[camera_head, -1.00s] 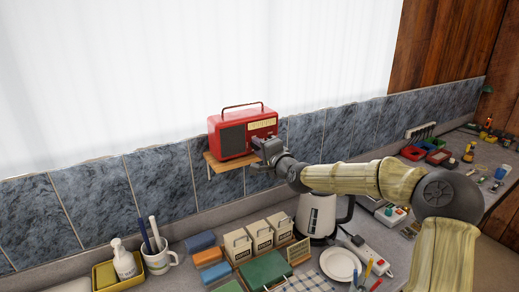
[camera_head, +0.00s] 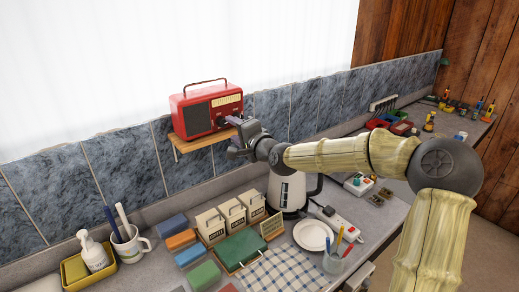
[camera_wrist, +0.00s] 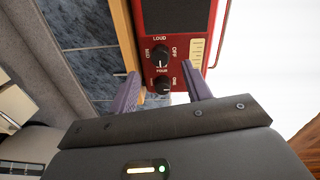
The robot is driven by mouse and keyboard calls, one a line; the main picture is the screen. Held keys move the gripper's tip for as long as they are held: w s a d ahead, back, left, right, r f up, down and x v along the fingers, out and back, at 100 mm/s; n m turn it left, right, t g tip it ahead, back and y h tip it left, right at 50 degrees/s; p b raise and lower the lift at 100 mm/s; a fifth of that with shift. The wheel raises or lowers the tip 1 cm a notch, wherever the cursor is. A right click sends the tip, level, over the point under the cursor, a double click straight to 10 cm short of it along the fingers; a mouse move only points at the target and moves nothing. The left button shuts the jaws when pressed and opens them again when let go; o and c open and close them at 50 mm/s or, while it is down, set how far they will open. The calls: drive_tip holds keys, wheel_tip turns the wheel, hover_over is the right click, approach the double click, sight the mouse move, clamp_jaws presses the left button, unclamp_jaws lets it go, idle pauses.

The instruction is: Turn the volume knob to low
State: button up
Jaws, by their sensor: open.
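The red radio (camera_head: 197,115) stands on a small wooden shelf on the tiled wall, its front toward my gripper. In the wrist view, its red panel (camera_wrist: 183,75) has two dark knobs. The upper volume knob (camera_wrist: 161,56) has the labels LOUD, MID and OFF around it, with a white mark on its face; its exact setting is hard to read. A second knob (camera_wrist: 161,86) sits below it. My gripper (camera_wrist: 163,90) is open, its purple fingers apart on either side of the lower knob's area in the picture. I see no contact with the volume knob.
The wooden shelf (camera_head: 196,143) lies just under the radio. A kettle (camera_head: 287,190) stands below my wrist. Several canisters (camera_head: 233,213), a white plate (camera_head: 313,235), and a mug (camera_head: 131,245) stand on the counter. The window lies behind the radio.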

drive_tip(key=b+v, duration=0.2)
drive_tip(key=v, duration=1)
drive_tip(key=s+f+n+g+h, duration=0.3)
drive_tip(key=f, duration=0.7)
drive_tip(key=s+f+n+g+h, duration=0.2)
drive_tip(key=s+f+g, duration=0.2)
drive_tip(key=f, duration=0.7)
drive_tip(key=s+d+f+n+g+h, duration=0.1)
drive_tip(key=s+d+n+g+h, duration=0.1)
drive_tip(key=s+d, duration=0.3)
drive_tip(key=s+d+f+n+g+h, duration=0.2)
drive_tip(key=s+d, duration=0.4)
drive_tip(key=s, duration=0.5)
drive_tip(key=shift+g+h, duration=0.4)
drive_tip(key=shift+s, duration=0.1)
drive_tip(key=shift+c, duration=0.4)
